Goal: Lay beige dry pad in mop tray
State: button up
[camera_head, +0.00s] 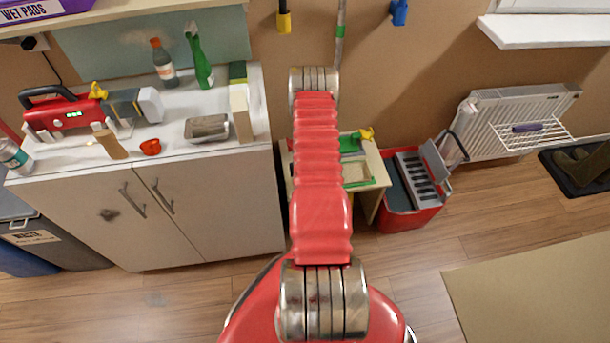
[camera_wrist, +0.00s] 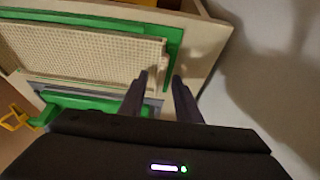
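The beige dry pad (camera_wrist: 85,50), with a waffle texture, lies flat within the green mop tray (camera_wrist: 172,50) in the wrist view. Green rim shows along its far and right sides, and a grey strip shows along its near side. In the head view the pad (camera_head: 357,173) is a small beige patch on the wooden stand. My gripper (camera_wrist: 161,77) has its two dark fingers apart at the pad's right edge. The left finger overlaps the pad's edge and the right one is over the tray's rim side. Nothing shows clamped between them. Whether the fingertips touch anything is unclear.
The wooden stand (camera_head: 372,197) is between the white cabinet (camera_head: 215,205) and a red bin (camera_head: 410,215). A yellow piece (camera_wrist: 15,120) and a green bar (camera_wrist: 85,107) are near the tray. My red arm hides part of the stand. The floor at right has a beige mat (camera_head: 540,295).

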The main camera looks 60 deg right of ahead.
jog(key=shift+r, duration=0.1)
jog(key=v, duration=1.3)
jog(key=shift+r, duration=0.2)
jog(key=shift+s+a, duration=0.15)
jog(key=shift+s, duration=0.1)
dwell(0.4)
